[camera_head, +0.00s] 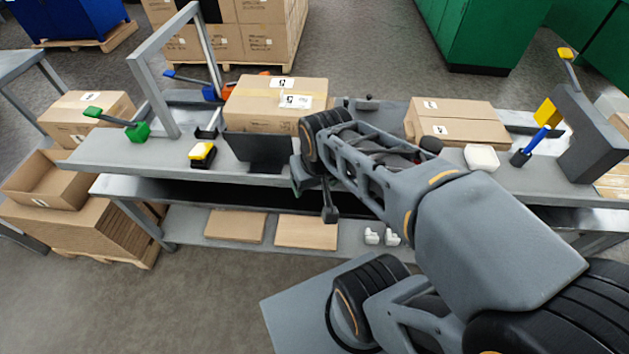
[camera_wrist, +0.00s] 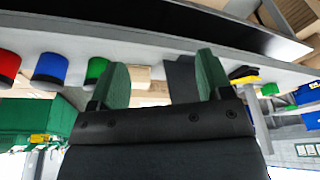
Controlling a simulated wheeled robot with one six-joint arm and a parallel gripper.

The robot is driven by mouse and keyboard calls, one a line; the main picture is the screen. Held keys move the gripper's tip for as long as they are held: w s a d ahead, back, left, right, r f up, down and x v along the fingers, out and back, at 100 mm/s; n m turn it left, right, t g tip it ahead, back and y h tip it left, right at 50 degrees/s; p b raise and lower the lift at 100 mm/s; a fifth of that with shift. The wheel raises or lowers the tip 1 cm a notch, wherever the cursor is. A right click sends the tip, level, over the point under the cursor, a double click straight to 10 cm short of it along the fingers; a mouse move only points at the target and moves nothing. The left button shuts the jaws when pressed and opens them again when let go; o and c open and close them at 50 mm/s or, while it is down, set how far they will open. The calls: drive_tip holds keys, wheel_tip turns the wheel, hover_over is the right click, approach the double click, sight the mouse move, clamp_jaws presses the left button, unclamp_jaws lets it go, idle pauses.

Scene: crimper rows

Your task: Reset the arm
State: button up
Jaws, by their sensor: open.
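My gripper (camera_head: 314,195) hangs in front of the workbench's front edge, pointing down, in the head view. My forearm reaches to it from the lower right. In the wrist view my gripper (camera_wrist: 163,80) shows two green-padded fingers standing well apart, with nothing held between them. The grey workbench (camera_head: 105,155) lies behind and beside it.
A yellow-and-black item (camera_head: 203,154) and a green-handled tool (camera_head: 137,131) lie on the left bench top. At right are another box (camera_head: 455,120), a white block (camera_head: 481,157) and a blue-handled tool (camera_head: 535,142). The lower shelf holds flat cardboard (camera_head: 306,231) and small white parts (camera_head: 372,236).

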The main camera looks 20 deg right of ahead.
drive_tip(key=shift+s+f, duration=0.1)
drive_tip(key=shift+s, duration=0.05)
wheel_tip(320, 180, up, 10)
drive_tip(key=p, duration=0.9)
drive_tip(key=shift+a+r+n+t, duration=0.2)
drive_tip(key=shift+r+n+t, duration=0.05)
drive_tip(key=shift+n+t, duration=0.05)
drive_tip(key=shift+s, duration=0.1)
